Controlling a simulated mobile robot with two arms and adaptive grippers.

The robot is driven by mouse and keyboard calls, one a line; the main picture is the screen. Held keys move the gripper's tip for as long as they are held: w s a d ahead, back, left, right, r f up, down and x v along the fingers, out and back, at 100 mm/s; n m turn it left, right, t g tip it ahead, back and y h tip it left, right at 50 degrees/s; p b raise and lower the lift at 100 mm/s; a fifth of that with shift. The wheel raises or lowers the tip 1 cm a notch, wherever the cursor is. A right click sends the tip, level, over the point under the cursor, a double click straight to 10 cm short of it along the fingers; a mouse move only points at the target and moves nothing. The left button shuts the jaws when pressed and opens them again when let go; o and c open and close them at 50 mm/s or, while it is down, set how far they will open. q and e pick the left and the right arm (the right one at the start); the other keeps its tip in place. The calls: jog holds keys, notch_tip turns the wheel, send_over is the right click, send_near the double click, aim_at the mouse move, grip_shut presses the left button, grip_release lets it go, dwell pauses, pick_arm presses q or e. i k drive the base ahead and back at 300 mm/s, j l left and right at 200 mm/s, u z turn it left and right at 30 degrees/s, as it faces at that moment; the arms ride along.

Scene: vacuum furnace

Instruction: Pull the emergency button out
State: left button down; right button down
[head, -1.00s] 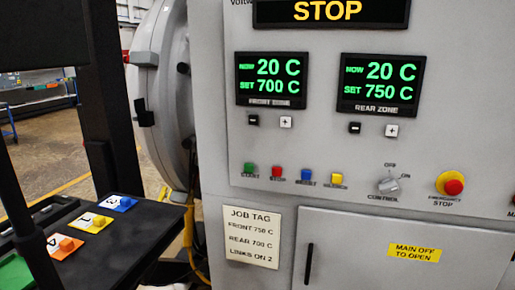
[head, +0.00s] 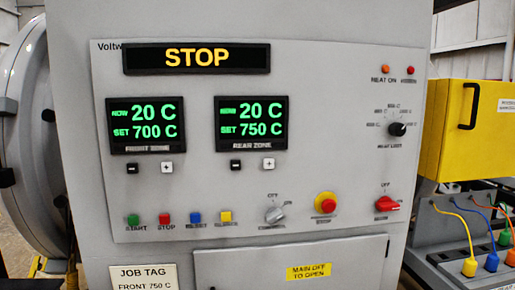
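The emergency stop button (head: 325,203) is a red mushroom knob on a yellow round base, low on the grey furnace control panel (head: 340,110). It sits between the grey control knob (head: 274,214) and the red main switch (head: 388,204). Whether the button is pressed in or out I cannot tell from this angle. The display (head: 197,58) above reads STOP in yellow. Neither of my grippers shows in the head view.
Front zone (head: 147,125) and rear zone (head: 251,122) displays read 20 C. Green, red, blue and yellow buttons (head: 180,218) line the panel's lower left. A round furnace door (head: 30,140) is at left. A yellow box (head: 470,128) and coloured plugs (head: 490,263) stand at right.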

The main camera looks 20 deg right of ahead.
aim_at(328, 205)
jog(key=z, duration=1.25)
